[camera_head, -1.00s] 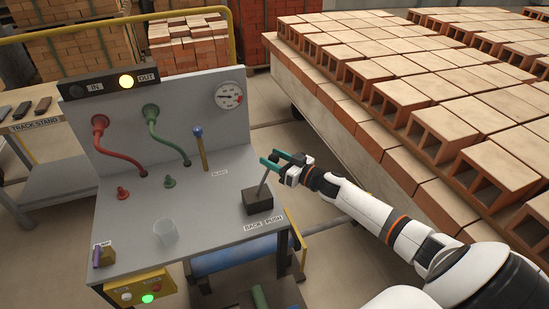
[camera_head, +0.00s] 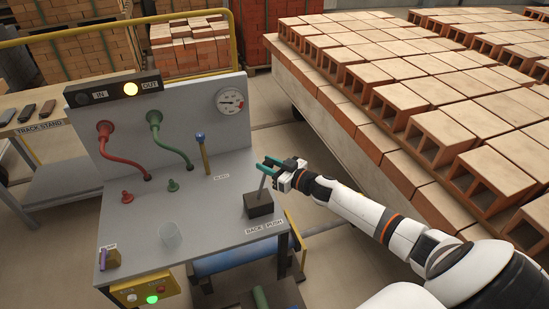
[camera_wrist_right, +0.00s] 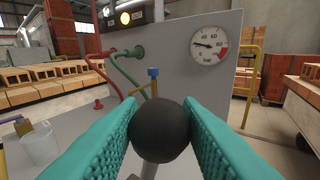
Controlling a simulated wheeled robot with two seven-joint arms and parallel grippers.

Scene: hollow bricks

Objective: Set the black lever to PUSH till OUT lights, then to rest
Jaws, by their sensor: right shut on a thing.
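The black lever's base (camera_head: 258,206) stands at the right end of the grey bench, with its rod (camera_head: 262,188) leaning slightly right in the head view. The BACK label (camera_head: 254,230) and PUSH label (camera_head: 273,223) sit in front of it. My right gripper (camera_head: 272,166), with teal fingers, is shut on the lever's top; its round black knob (camera_wrist_right: 160,131) fills the gap between the fingers in the wrist view. The OUT lamp (camera_head: 130,89) glows yellow; the IN lamp (camera_head: 82,98) is dark. My left gripper is not in view.
A blue-topped lever (camera_head: 203,150) stands behind the black one, near a gauge (camera_head: 230,101). Red and green hoses (camera_head: 127,155) run down the panel. A clear cup (camera_head: 171,235) stands front left. Stacked hollow bricks (camera_head: 430,90) flank my arm at right.

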